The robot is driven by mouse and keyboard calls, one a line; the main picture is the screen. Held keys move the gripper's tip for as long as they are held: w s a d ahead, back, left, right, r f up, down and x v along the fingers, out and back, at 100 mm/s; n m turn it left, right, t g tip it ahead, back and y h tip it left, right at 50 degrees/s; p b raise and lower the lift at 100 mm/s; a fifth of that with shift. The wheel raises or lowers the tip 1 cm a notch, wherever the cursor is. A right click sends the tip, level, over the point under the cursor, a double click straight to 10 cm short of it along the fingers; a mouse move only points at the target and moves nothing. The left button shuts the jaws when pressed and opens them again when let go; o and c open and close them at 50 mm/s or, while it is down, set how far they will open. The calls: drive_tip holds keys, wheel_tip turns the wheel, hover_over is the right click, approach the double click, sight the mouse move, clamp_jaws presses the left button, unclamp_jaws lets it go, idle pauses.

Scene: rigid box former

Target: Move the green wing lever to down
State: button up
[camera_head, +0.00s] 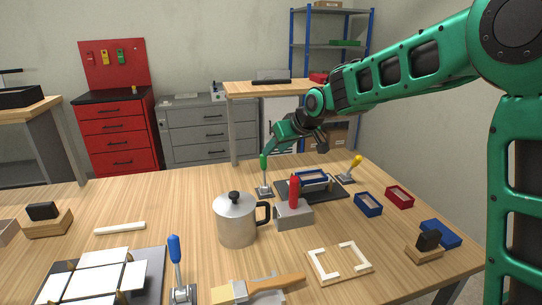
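The green wing lever (264,164) stands about upright on a small metal base (264,191), at the left side of a dark plate on the wooden table. My gripper (268,152) is at the lever's top, reaching in from the upper right. Its fingertips are at or very close to the green handle; I cannot tell whether they touch it. The fingers are small and partly overlapped by the wrist, so their opening is unclear. A yellow lever (354,163) at the plate's right side leans to the upper right. A blue lever (175,250) stands upright at the front left.
A metal pot (237,222) and a grey block with a red handle (293,205) stand in front of the green lever. A dark plate (335,190) carries a blue-edged frame. Blue (368,205) and red (399,197) trays lie right. The table left of the lever is clear.

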drive_tip(key=shift+s+d+r, duration=0.15)
drive_tip(key=shift+s+r, duration=0.15)
drive_tip(key=shift+r, duration=0.1)
